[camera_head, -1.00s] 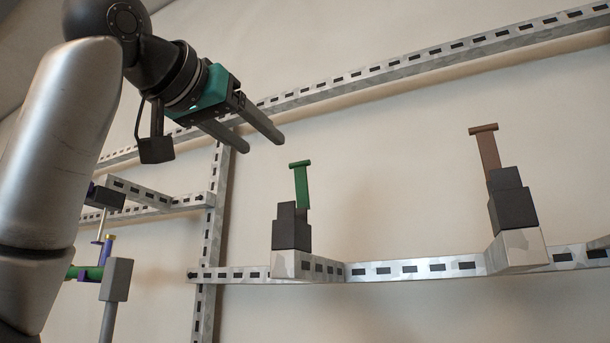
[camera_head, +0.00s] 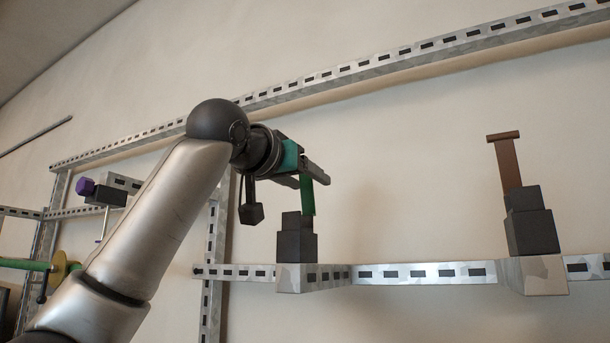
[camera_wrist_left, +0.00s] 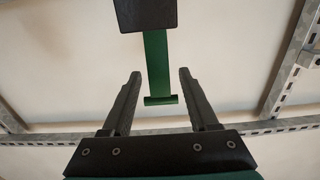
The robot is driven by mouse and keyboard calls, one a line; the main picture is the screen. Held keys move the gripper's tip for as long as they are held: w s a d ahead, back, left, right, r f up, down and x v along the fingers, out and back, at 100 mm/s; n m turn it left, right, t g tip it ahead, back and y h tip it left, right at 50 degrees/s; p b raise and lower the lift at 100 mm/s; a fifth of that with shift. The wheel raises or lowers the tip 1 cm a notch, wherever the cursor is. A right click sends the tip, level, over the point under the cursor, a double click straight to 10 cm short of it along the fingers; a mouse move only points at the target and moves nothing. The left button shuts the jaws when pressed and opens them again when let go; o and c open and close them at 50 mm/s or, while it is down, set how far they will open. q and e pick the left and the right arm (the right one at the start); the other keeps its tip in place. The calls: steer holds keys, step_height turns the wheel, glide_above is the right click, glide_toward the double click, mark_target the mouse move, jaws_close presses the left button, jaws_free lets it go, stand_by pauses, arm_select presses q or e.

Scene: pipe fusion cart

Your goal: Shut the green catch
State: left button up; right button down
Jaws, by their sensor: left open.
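The green catch (camera_head: 308,195) stands upright on a dark stepped block (camera_head: 297,240) on the metal rail. Its top is hidden behind my left gripper in the head view. In the left wrist view the catch's green lever (camera_wrist_left: 157,68) hangs down from the dark block (camera_wrist_left: 146,14), and its crossbar end lies between my fingers. My left gripper (camera_head: 316,182) is open, with its two fingers (camera_wrist_left: 158,85) on either side of the lever and a visible gap on each side. My right gripper is in neither view.
A brown catch (camera_head: 508,165) stands upright on a similar dark block (camera_head: 530,222) to the right. A slotted metal rail (camera_head: 420,272) runs below both, and another rail (camera_head: 400,62) crosses above. A green rod with a yellow disc (camera_head: 58,272) is at the left.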

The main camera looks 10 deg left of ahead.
arm_select(q)
jaws_close()
stand_by(0.4)
stand_by(0.9)
